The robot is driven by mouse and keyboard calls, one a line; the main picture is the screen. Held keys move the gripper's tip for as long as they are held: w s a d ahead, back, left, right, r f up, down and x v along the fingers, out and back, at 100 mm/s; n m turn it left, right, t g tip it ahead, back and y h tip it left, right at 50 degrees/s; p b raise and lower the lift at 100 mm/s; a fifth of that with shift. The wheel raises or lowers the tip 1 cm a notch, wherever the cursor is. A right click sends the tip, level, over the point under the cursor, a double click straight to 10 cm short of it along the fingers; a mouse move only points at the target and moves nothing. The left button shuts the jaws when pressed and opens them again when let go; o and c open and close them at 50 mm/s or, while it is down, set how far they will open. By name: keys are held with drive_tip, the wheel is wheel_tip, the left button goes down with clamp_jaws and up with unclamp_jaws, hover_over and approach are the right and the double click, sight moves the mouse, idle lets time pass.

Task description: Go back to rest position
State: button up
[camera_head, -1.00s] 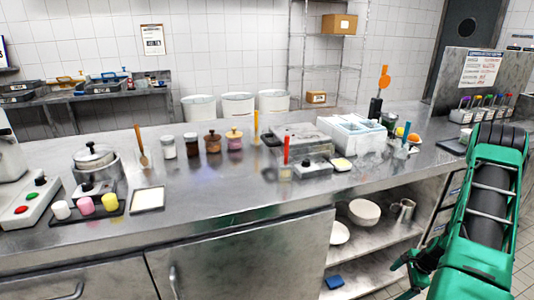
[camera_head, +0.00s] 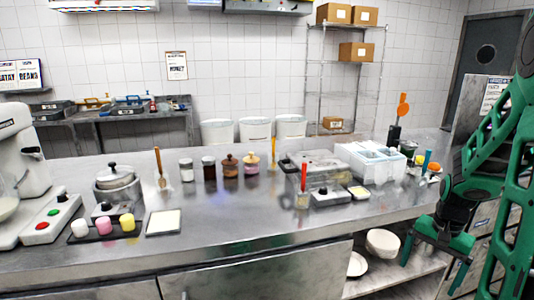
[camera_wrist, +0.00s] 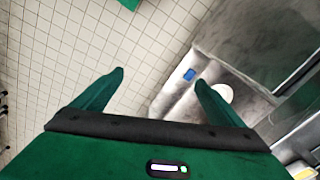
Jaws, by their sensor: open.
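My green gripper (camera_head: 434,270) hangs at the right of the head view, in front of the counter's front edge and the open shelves. Its two fingers are spread apart with nothing between them. In the wrist view my gripper (camera_wrist: 155,85) shows two green fingers, wide apart, over the tiled floor. The steel counter (camera_head: 225,235) stands to the left of the gripper and they look apart.
The counter carries a pot (camera_head: 118,190), jars (camera_head: 230,168), a white bin set (camera_head: 370,160) and a red-handled container (camera_head: 303,198). A bowl (camera_head: 383,242) sits on the shelf below. A blue item (camera_wrist: 189,74) lies near the fingers in the wrist view. The tiled floor (camera_wrist: 140,50) is clear.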

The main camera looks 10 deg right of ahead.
drive_tip(key=s+a+r+n, duration=0.3)
drive_tip(key=s+a+r, duration=0.2)
drive_tip(key=s+a, duration=0.1)
drive_tip(key=s+a+r+n, duration=0.3)
drive_tip(key=s+a+r, duration=0.2)
drive_tip(key=s, duration=0.4)
drive_tip(key=shift+a+r, duration=0.15)
drive_tip(key=shift+a, duration=0.3)
